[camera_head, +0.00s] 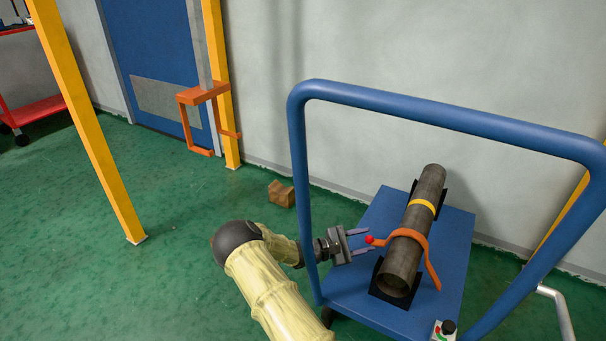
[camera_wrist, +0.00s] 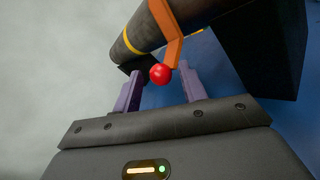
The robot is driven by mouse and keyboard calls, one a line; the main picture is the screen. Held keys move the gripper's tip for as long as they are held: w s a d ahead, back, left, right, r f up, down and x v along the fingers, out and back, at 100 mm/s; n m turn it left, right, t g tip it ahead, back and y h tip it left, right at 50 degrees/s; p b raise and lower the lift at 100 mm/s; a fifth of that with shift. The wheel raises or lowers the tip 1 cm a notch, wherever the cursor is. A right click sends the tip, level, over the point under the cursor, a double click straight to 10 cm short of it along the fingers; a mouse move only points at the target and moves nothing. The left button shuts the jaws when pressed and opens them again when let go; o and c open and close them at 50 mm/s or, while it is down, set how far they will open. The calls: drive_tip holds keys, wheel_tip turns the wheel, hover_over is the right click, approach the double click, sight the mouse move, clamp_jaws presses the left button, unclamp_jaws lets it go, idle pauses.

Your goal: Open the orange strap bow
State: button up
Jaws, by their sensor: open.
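The orange strap bow (camera_head: 411,237) lies over a dark pipe (camera_head: 403,262) on a blue cart, with a red ball knob (camera_head: 369,239) at its left end. Its right end hangs down beside the pipe. My gripper (camera_head: 370,243) is open at the left of the pipe, its fingers pointing at the knob. In the wrist view the red knob (camera_wrist: 160,74) appears between the two purple fingertips (camera_wrist: 160,85), below the orange strap end (camera_wrist: 174,42). I cannot tell whether a finger touches it.
A yellow band (camera_head: 422,206) circles the pipe farther back. Black supports (camera_head: 376,284) hold the pipe on the blue cart top (camera_head: 369,215). The cart's blue tube frame (camera_head: 298,180) rises close to my arm. A control box (camera_head: 444,331) sits at the front edge.

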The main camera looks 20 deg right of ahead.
drive_tip(key=a+p, duration=0.6)
drive_tip(key=a, duration=1)
wheel_tip(320, 180, up, 29)
drive_tip(key=a+m+y+p, duration=0.2)
drive_tip(key=m+y+p, duration=0.3)
drive_tip(key=y+p, duration=0.5)
drive_tip(key=p, duration=0.7)
drive_tip(key=shift+s+r+m+y+p, duration=0.2)
drive_tip(key=shift+m+y+p, duration=0.1)
drive_tip(key=shift+y+p, duration=0.1)
